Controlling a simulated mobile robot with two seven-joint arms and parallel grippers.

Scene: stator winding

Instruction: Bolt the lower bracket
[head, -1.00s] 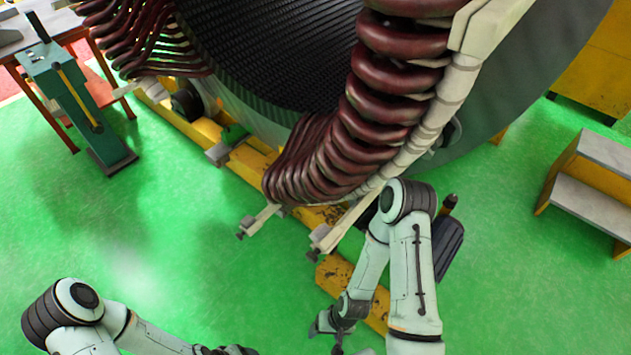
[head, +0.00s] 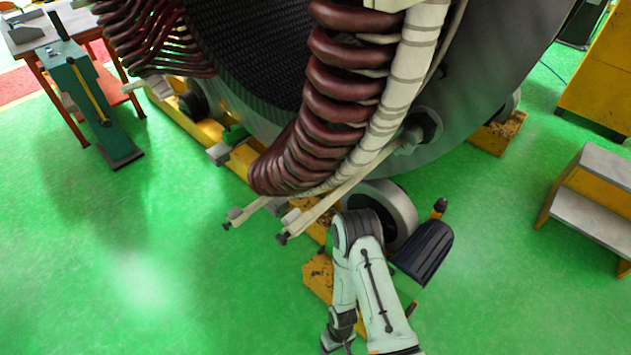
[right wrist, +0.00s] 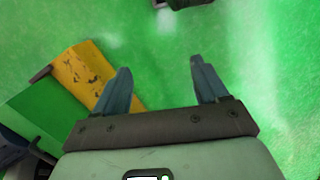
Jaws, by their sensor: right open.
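The large stator (head: 480,95) carries a row of dark red coils (head: 330,110) with pale wrapped ends. Two pale bars (head: 330,203) with small dark bolt-like ends stick out below the coils, above the yellow base (head: 240,160). I cannot tell which part is the lower bracket. My right arm reaches down in front of the bars in the head view. My right gripper (right wrist: 160,78) is open and empty over the green floor in the right wrist view. In the head view its fingers are mostly cut off at the bottom edge. My left gripper is out of view.
A dark rounded body (head: 424,252) stands beside my right arm, with an orange and black tip (head: 439,208) near it. Yellow-grey steps (head: 600,200) are at the right. A green stand (head: 90,100) and a table (head: 40,32) are at the left. The floor between is clear.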

